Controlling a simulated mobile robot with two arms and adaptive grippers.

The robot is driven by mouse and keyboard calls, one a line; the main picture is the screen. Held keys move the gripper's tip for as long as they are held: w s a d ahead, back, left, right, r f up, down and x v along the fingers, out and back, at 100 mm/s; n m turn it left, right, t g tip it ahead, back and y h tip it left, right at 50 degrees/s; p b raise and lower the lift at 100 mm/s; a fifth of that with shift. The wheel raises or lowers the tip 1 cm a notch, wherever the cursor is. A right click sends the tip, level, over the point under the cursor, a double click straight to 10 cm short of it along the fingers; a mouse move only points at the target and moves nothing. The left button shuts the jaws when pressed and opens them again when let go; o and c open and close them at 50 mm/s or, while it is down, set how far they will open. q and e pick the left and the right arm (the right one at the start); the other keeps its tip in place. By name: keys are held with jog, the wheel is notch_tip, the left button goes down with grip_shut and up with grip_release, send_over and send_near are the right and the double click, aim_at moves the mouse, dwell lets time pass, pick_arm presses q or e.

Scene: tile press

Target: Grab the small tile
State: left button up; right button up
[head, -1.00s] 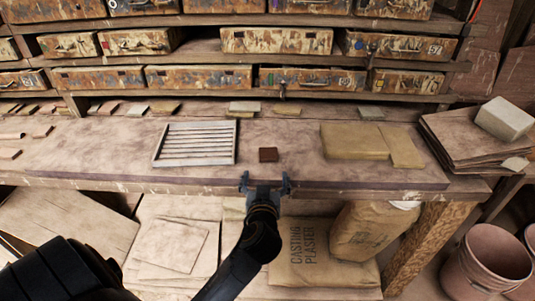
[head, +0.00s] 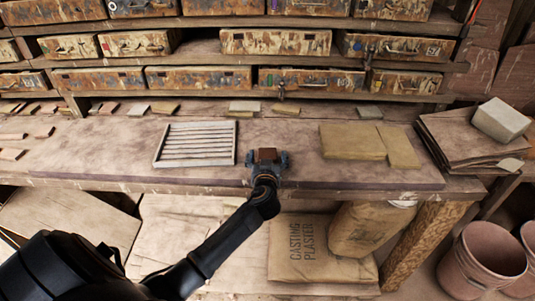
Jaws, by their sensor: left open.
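The small tile (head: 267,155) is a dark reddish-brown square on the workbench, right of the white slatted rack. My left gripper (head: 267,159) is open, its fingers on the left and right sides of the tile. The gripper body hides the tile's near edge. I cannot tell whether the fingers touch the tile. My right gripper is not in the view.
The white slatted rack (head: 196,145) lies left of the gripper on the workbench (head: 300,172). Tan slabs (head: 352,142) lie to the right. Small tiles line the back under shelves of drawers (head: 200,78). Plaster bags (head: 312,250) stand below the bench.

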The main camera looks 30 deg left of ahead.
pick_arm(q)
jog(key=c, duration=1.3)
jog(key=shift+c, duration=0.2)
jog(key=shift+r, duration=0.15)
